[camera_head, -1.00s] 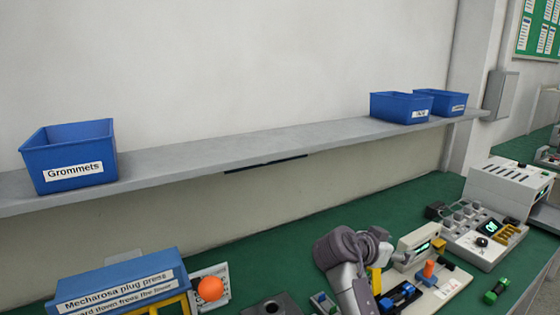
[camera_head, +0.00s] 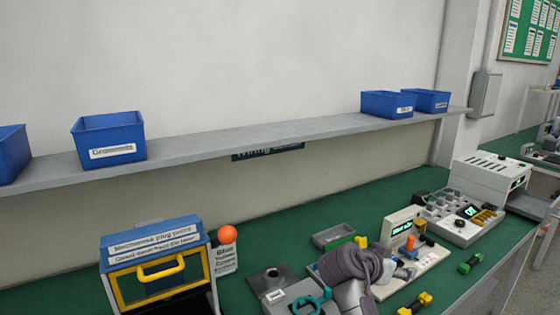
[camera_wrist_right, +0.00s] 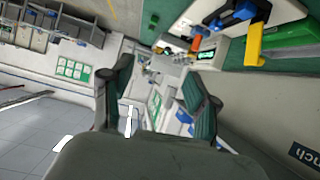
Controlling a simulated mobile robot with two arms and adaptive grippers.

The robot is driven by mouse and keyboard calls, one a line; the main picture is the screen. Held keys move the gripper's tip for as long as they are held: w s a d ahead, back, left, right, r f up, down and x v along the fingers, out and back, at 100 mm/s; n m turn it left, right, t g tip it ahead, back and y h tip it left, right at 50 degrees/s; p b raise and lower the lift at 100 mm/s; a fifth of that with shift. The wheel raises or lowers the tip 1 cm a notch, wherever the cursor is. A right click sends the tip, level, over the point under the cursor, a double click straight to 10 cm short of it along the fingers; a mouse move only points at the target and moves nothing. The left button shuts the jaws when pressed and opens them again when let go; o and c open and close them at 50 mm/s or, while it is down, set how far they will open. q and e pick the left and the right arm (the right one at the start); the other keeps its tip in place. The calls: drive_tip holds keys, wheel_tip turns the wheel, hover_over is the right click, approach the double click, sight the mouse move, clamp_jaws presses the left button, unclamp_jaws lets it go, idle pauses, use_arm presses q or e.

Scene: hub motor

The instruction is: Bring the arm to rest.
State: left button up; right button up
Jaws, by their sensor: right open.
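My right arm (camera_head: 350,263) rises from the bottom edge of the head view over the green bench. Its gripper (camera_head: 404,272) is small and partly hidden there, at the front of the white test unit (camera_head: 400,228). In the right wrist view my right gripper (camera_wrist_right: 158,88) has its two dark fingers well apart, open, with nothing between them. Beyond the fingers are distant room and bench parts. My left gripper is in neither view.
A plug press (camera_head: 155,262) with a yellow frame stands at the left of the bench. Blue bins, including the Grommets bin (camera_head: 110,140), sit on the grey shelf (camera_head: 230,143). Yellow-black (camera_head: 415,303) and green-black (camera_head: 470,264) parts lie at the bench's front right.

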drive_tip(key=s+a+f+n+g+y, duration=0.1)
drive_tip(key=s+f+n+y, duration=0.45)
drive_tip(key=s+f, duration=1.15)
drive_tip(key=s+a+f+n+g+y, duration=0.1)
drive_tip(key=s+a+f+n+y, duration=0.2)
drive_tip(key=s, duration=0.7)
drive_tip(key=s+a+f+n+g+y, duration=0.1)
drive_tip(key=s+a+n+y, duration=0.25)
drive_tip(key=s, duration=0.75)
wheel_tip(320, 180, down, 26)
drive_tip(key=n+g+h+b, duration=0.1)
drive_tip(key=b, duration=0.1)
use_arm(q)
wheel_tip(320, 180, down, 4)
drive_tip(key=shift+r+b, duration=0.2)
drive_tip(key=shift+b, duration=0.55)
use_arm(e)
drive_tip(key=s+d+f, duration=0.2)
drive_tip(key=s+f, duration=0.6)
drive_tip(key=f, duration=0.1)
drive_tip(key=s+d+f+g, duration=0.1)
drive_tip(key=s+f, duration=0.8)
drive_tip(key=f, duration=0.1)
drive_tip(key=shift+s+d+f+g, duration=0.15)
drive_tip(key=shift+d+f+g, duration=0.15)
drive_tip(key=shift+d, duration=0.1)
